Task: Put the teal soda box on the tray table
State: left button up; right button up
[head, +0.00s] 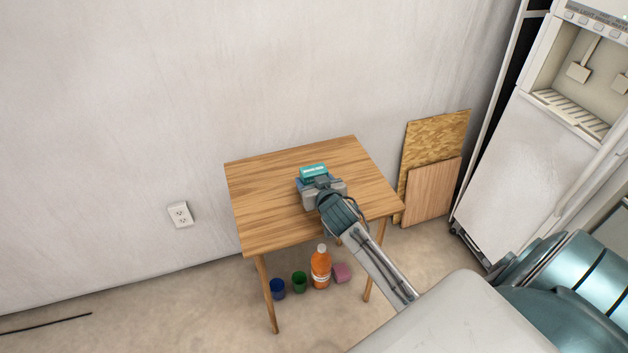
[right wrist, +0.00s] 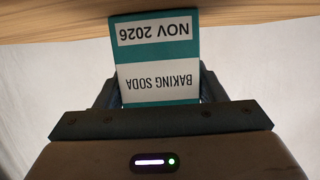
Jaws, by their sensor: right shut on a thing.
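The teal soda box (head: 314,170) is at my right gripper (head: 318,181), over the middle of the wooden tray table (head: 265,190). In the right wrist view the box (right wrist: 154,92) shows its teal and white face with "BAKING SODA" and "NOV 2026" upside down. My right gripper (right wrist: 154,98) is shut on it. The box's far end meets or nearly meets the table top (right wrist: 60,25) in that view; I cannot tell whether they touch. My left gripper is in neither view.
The rest of the table top is bare. Below the table are an orange bottle (head: 321,267), a blue cup (head: 277,289), a green cup (head: 299,282) and a pink item (head: 342,272). Boards (head: 432,190) lean on the wall, and a white fridge (head: 515,180) stands right.

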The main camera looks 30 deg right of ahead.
jog(key=o, duration=1.2)
jog(key=shift+c, duration=0.2)
jog(key=v, duration=1.2)
jog(key=shift+r, duration=0.1)
